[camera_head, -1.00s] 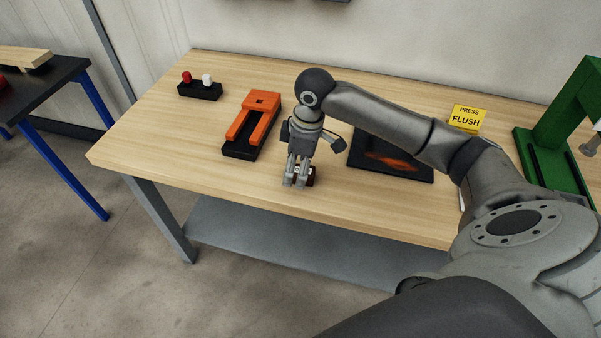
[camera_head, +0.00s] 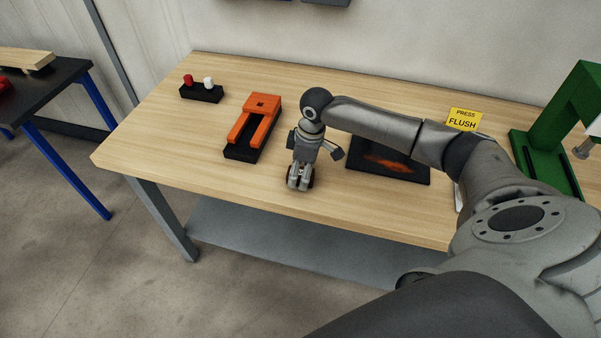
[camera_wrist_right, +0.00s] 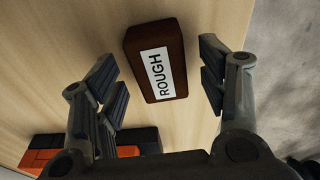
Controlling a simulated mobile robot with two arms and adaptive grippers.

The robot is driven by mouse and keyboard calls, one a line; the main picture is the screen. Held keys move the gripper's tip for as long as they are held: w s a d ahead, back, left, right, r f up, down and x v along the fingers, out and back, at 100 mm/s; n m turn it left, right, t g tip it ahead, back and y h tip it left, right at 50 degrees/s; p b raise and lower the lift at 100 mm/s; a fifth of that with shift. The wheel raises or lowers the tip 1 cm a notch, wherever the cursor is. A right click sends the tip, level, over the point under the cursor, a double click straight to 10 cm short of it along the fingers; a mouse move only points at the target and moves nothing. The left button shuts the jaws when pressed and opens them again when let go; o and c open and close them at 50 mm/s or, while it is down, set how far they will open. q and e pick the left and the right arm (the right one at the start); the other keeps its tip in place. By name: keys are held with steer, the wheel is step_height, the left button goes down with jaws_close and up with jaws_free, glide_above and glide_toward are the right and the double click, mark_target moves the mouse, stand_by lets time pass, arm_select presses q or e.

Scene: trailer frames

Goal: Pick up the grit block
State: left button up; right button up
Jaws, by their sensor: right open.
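The grit block (camera_wrist_right: 180,40) is a dark brown block with a white label reading "ROUGH". In the right wrist view it lies on the wooden bench top between my right gripper's fingers (camera_wrist_right: 158,80), with a gap on each side. My right gripper is open and holds nothing. In the head view the right gripper (camera_head: 299,183) points down near the bench's front edge and hides nearly all of the block; only a dark sliver shows beside the fingers. My left gripper is not in view.
On the bench (camera_head: 205,180), an orange and black fixture (camera_head: 262,103) stands left of the gripper. A dark plate (camera_head: 388,168) lies to its right. A black holder (camera_head: 201,93), a yellow "PRESS FLUSH" sign (camera_head: 463,118) and a green press frame (camera_head: 545,150) stand farther off.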

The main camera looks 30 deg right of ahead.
steer(key=shift+f, duration=0.75)
steer(key=c, duration=1.1)
steer(key=shift+r, duration=0.1)
steer(key=shift+c, duration=0.2)
steer(key=shift+r, duration=0.1)
steer(key=shift+w+r, duration=0.1)
steer(key=shift+r, duration=0.1)
step_height(320, 180, up, 2)
steer(key=shift+r+b, duration=0.1)
steer(key=shift+b, duration=0.8)
steer(key=s+a+r+b, duration=0.1)
steer(key=s+a+r, duration=0.1)
steer(key=s+r, duration=0.1)
steer(key=s+a+r, duration=0.1)
steer(key=s+r, duration=0.2)
steer(key=s, duration=0.2)
steer(key=s+a+r+b, duration=0.1)
steer(key=s+a+r, duration=0.1)
steer(key=s+r, duration=0.2)
steer(key=shift+s+a+r+b, duration=0.1)
steer(key=shift+s+a+b, duration=0.25)
steer(key=shift+s, duration=0.1)
